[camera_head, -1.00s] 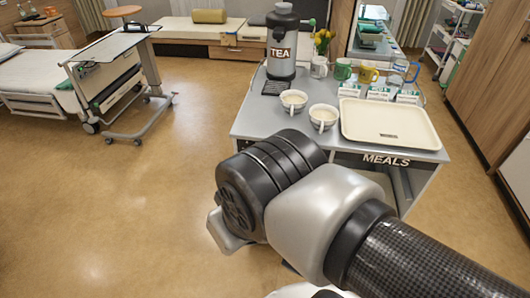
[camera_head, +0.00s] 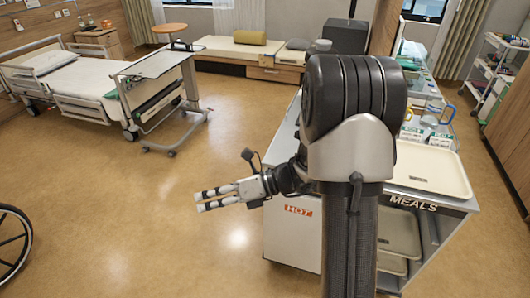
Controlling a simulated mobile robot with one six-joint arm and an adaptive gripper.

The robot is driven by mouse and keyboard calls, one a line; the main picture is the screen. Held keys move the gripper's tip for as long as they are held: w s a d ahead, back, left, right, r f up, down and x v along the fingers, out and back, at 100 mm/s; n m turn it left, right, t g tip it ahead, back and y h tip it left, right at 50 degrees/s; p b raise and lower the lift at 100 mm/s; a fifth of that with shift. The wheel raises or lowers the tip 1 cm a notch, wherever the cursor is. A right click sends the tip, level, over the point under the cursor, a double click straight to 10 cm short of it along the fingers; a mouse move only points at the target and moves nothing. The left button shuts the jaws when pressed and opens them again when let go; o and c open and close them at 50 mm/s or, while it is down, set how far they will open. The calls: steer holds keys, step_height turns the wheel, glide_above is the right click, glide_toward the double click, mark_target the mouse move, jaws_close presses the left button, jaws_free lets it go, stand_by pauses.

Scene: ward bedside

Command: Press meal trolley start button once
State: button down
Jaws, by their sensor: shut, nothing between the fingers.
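The meal trolley (camera_head: 285,242) stands right of centre, with a white side panel, a "HOT" label (camera_head: 299,210) and a "MEALS" sign (camera_head: 413,203) on its front edge. I cannot make out a start button; my raised arm covers much of the trolley's top and middle. My gripper (camera_head: 199,201) is shut and empty, pointing left over the floor. It is to the left of the trolley's side, with no visible contact.
A cream tray (camera_head: 433,166) lies on the trolley top, mugs behind it. A bed (camera_head: 75,82) and overbed table (camera_head: 152,63) are at the back left, a large spoked wheel (camera_head: 12,250) at the left edge. The floor between is clear.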

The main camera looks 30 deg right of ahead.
steer(key=w+d+f+m+t+h+p, duration=0.25)
steer(key=d+f+m+t+h, duration=0.2)
steer(key=d+f+m, duration=0.5)
steer(key=w+d+f+m+t+h+p, duration=0.1)
steer(key=w+d+f+m+t+h, duration=0.4)
steer(key=d+m, duration=0.75)
steer(key=s+d+f+m+t+h, duration=0.1)
steer(key=s+d+f+m+h, duration=0.4)
steer(key=f+m, duration=0.3)
steer(key=shift+s+d+f+m, duration=0.4)
steer(key=shift+s+d+f, duration=0.2)
steer(key=shift+s+d, duration=0.25)
steer(key=shift+t, duration=0.25)
steer(key=w+d+b, duration=0.3)
steer(key=w+d, duration=0.2)
steer(key=d, duration=0.1)
steer(key=shift+w+d, duration=0.25)
steer(key=shift+w, duration=0.1)
steer(key=shift+w+d+b, duration=0.3)
steer(key=shift+d+b, duration=0.05)
steer(key=shift+b, duration=0.15)
